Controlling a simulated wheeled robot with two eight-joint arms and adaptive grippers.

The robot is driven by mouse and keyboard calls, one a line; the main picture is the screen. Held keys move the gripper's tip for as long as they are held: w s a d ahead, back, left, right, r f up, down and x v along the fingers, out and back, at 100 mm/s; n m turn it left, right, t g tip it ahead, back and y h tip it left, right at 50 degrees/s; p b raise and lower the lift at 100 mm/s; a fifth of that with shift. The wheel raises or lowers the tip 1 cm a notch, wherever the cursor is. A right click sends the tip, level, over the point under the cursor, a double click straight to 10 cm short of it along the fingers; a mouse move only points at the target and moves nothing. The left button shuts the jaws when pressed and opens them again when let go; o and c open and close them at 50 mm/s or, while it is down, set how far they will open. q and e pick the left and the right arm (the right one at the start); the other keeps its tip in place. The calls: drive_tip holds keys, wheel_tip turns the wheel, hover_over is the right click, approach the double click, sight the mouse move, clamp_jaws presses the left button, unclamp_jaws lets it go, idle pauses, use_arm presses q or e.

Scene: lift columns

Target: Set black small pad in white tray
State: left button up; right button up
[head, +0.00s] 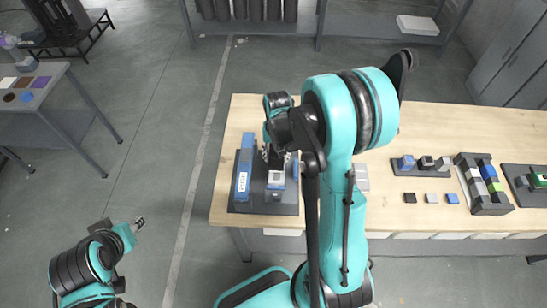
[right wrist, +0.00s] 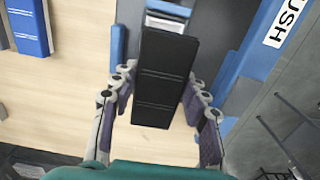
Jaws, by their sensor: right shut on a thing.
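My right gripper (head: 275,157) is over the left end of the wooden table, above a dark base plate. In the right wrist view its fingers (right wrist: 165,100) are shut on a long black pad (right wrist: 165,80). In the head view the gripper and arm hide most of that pad. A small white-edged piece (head: 277,179) sits on the base plate just below the gripper. A pale, tray-like piece (head: 361,178) lies right of my arm, partly hidden by it; I cannot tell which is the white tray. My left gripper (head: 138,224) is low at the left, away from the table; its jaws are unclear.
A tall blue block (head: 243,175) with a white label stands left of my right gripper; its lettering shows in the wrist view (right wrist: 283,22). Small black (head: 410,197), grey and blue pads lie at the right, near dark holders (head: 485,185). The table's back middle is clear.

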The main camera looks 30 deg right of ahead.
drive_tip(key=shift+s+d+f+b, duration=0.1)
drive_tip(key=shift+d+f+b, duration=0.1)
drive_tip(key=shift+f+b, duration=0.3)
wheel_tip(320, 180, down, 4)
drive_tip(key=shift+a+r+b, duration=0.1)
drive_tip(key=shift+r+b, duration=0.05)
drive_tip(key=shift+b, duration=0.95)
drive_tip(key=shift+f+b, duration=0.45)
drive_tip(key=shift+b, duration=0.05)
drive_tip(key=shift+f+b, duration=0.55)
drive_tip(key=shift+b, duration=0.4)
idle(0.4)
drive_tip(key=o, duration=1.3)
drive_tip(key=shift+c, duration=0.2)
drive_tip(key=shift+o, duration=0.4)
drive_tip(key=o, duration=0.4)
